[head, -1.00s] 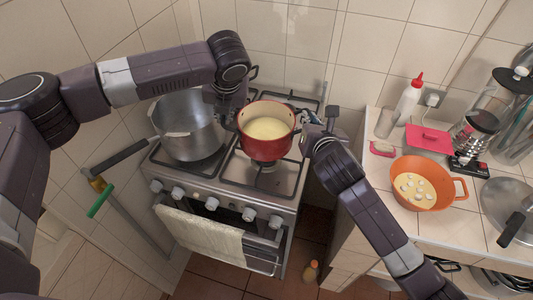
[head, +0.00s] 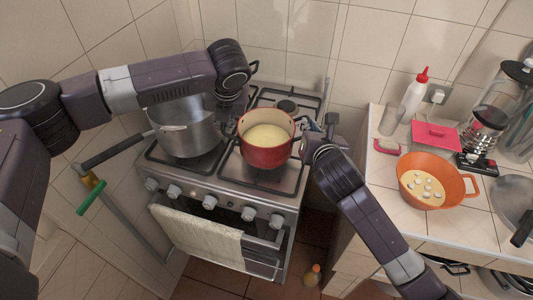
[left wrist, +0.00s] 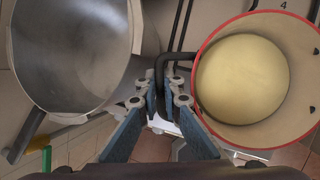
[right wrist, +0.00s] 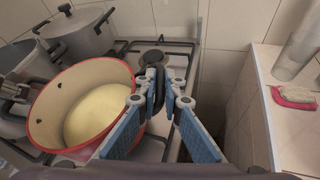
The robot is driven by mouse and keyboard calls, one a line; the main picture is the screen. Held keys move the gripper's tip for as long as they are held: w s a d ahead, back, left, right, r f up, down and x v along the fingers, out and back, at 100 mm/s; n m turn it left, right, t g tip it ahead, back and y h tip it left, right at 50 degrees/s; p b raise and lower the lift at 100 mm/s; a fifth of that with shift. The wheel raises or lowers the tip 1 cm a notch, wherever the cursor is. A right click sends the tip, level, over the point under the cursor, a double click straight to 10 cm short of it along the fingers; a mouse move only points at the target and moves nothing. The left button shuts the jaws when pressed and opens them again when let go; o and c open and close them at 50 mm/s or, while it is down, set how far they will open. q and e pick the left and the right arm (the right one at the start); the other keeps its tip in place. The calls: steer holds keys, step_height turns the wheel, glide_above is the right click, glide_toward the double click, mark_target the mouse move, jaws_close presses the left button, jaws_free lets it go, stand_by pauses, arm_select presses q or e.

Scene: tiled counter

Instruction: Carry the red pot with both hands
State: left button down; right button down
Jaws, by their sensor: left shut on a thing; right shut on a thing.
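The red pot (head: 266,156) has a cream-coloured filling and is level over the front right part of the stove (head: 225,183). Whether its base touches the grate cannot be told. My left gripper (head: 230,127) is at the pot's left side, shut on its dark handle, which shows in the left wrist view (left wrist: 162,72). My right gripper (head: 312,130) is at the right side, shut on the other handle, which shows in the right wrist view (right wrist: 157,85). The pot (right wrist: 52,132) fills the left of that view.
A large grey pot (head: 186,140) stands on the stove close to the left of the red pot. A tiled counter (head: 385,193) on the right holds an orange pan (head: 430,198), a pink item (head: 435,136) and a bottle (head: 414,95). A gap separates stove and counter.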

arm_select(q)
steer(key=shift+f, duration=0.4)
arm_select(e)
steer(key=shift+f, duration=0.4)
arm_select(q)
steer(key=c, duration=2.1)
jaws_free()
steer(key=shift+r, duration=0.15)
arm_select(e)
steer(key=c, duration=2.1)
jaws_free()
steer(key=shift+r, duration=0.1)
arm_select(q)
steer(key=shift+r, duration=0.1)
steer(key=v, duration=1.1)
steer(key=shift+s+r, duration=0.25)
steer(key=shift+r, duration=0.05)
arm_select(e)
steer(key=v, duration=1.2)
steer(key=shift+s, duration=0.1)
